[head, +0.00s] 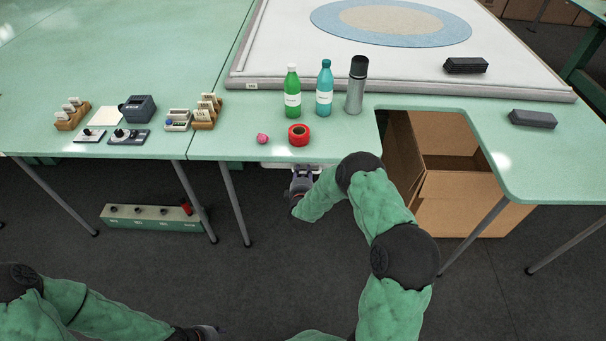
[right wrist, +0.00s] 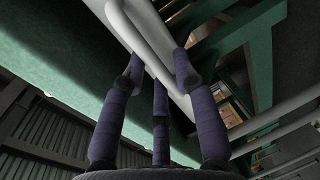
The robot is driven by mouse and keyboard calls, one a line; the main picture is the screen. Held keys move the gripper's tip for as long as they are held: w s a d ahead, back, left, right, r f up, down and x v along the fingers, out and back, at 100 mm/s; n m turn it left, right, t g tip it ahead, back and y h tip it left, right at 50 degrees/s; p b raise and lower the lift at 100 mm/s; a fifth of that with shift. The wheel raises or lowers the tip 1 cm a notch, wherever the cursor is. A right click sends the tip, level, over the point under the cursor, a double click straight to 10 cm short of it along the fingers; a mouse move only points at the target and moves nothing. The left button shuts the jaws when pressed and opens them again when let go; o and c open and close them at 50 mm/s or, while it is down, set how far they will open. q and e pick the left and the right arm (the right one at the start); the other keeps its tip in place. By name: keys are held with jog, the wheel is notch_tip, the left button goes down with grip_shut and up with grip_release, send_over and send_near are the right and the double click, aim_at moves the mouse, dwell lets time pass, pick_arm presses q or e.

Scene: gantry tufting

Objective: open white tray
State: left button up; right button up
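Most of the tray is hidden under the table. My left gripper (head: 205,332) is low at the picture's bottom edge, partly cut off, its fingers unclear.
Green bottle (head: 292,92), teal bottle (head: 324,90), grey flask (head: 356,86), red tape (head: 299,135) and pink ball (head: 262,139) stand above on the table (head: 235,140). A cardboard box (head: 465,200) is right of my right arm. A green-white case (head: 150,218) lies on the floor.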

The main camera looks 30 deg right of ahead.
pick_arm(q)
jog(key=shift+f, duration=0.1)
pick_arm(e)
jog(key=shift+w+d, duration=0.2)
jog(key=shift+w, duration=0.1)
grip_shut()
jog(key=shift+s, duration=0.1)
